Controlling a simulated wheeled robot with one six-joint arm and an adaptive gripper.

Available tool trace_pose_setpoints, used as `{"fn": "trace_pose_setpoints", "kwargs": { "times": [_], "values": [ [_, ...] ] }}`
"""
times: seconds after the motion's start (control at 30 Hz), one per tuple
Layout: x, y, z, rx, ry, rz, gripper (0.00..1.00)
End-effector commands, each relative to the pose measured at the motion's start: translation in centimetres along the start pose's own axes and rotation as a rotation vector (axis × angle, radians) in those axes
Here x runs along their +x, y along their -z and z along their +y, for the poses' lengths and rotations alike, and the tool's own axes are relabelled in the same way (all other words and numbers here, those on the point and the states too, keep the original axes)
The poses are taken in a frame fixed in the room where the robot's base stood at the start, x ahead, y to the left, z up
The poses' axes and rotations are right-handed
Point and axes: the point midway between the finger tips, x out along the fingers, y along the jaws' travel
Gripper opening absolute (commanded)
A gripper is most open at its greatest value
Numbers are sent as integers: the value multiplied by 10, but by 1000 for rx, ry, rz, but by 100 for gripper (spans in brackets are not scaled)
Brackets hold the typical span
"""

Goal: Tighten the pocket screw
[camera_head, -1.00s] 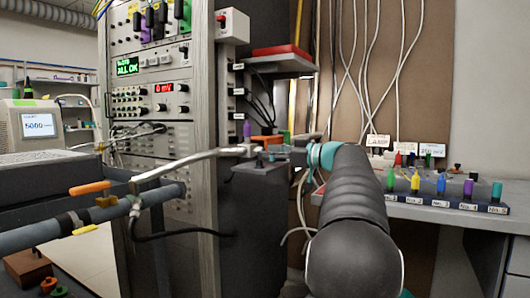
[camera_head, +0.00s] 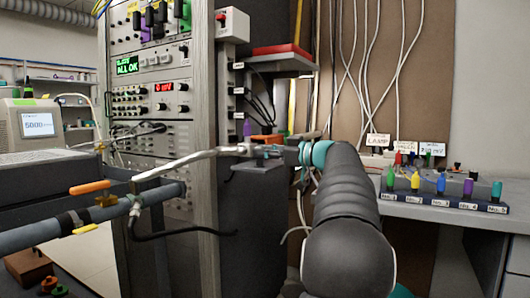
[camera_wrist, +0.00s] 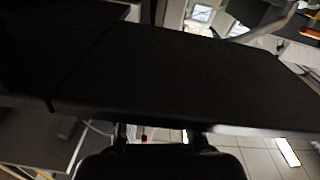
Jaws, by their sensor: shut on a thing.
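My gripper (camera_head: 268,152) reaches left from the teal-banded wrist at the centre of the head view. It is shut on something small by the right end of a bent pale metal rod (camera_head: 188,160). I cannot make out this held thing or tell it from the rod end. No screw can be told apart there. In the wrist view the dark gripper (camera_wrist: 160,140) shows at the bottom, and a broad dark slab (camera_wrist: 180,75) fills most of the picture and hides what lies ahead.
A tall instrument rack (camera_head: 165,130) stands left of the gripper. A grey pipe (camera_head: 100,226) with an orange-handled valve (camera_head: 90,187) lies at lower left. Tiled floor (camera_wrist: 255,155) shows below in the wrist view.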

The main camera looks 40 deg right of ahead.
Motion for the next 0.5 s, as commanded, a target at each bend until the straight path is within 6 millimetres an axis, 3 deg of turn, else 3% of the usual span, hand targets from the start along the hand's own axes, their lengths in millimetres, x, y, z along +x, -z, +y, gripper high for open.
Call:
{"fn": "trace_pose_setpoints", "kwargs": {
  "times": [0.27,0.5],
  "values": [
    [0,0,0,98,-1,-2,0],
    [0,1,0,285,0,-6,0]
  ]
}}
